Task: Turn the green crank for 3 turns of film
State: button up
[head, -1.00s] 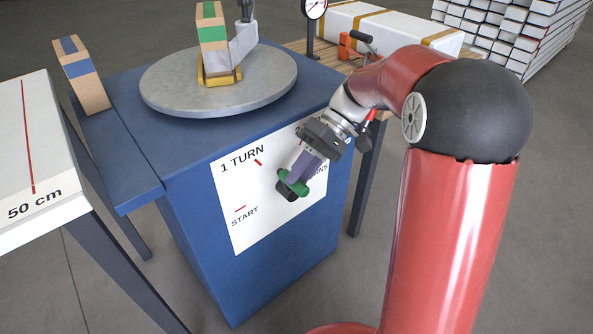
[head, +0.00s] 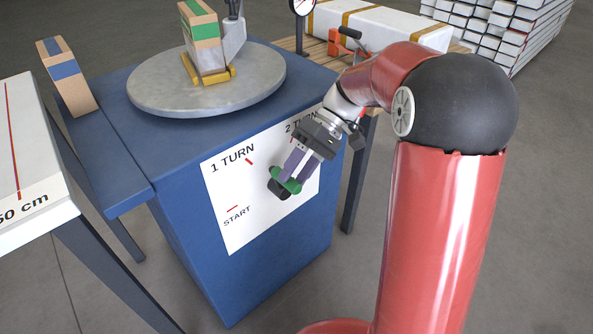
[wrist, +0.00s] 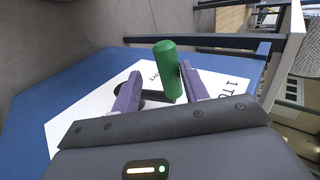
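The green crank handle (head: 285,185) sits in front of the white dial panel (head: 232,238) on the blue cabinet's front, with a dark crank part at its lower end. My gripper (head: 290,172) reaches down to it, with its two purple fingers visibly apart. In the wrist view the green handle (wrist: 166,66) stands between the fingertips of my gripper (wrist: 160,85). It is close to the right finger, with a gap to the left one; contact cannot be told. A box with a green band (head: 203,30) stands on the round grey turntable (head: 160,95), its lower part whitish.
A box with a blue band (head: 66,75) stands on the blue side shelf at the left. A white table (head: 30,150) marked 50 cm is at far left. My arm passes close to a wooden table (head: 318,50) with a gauge (head: 303,5) and a long white package (head: 385,28).

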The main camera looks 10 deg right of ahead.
jog(key=shift+r, duration=0.1)
jog(key=v, duration=0.7)
jog(key=shift+w+d+r, duration=0.2)
jog(key=shift+r, duration=0.05)
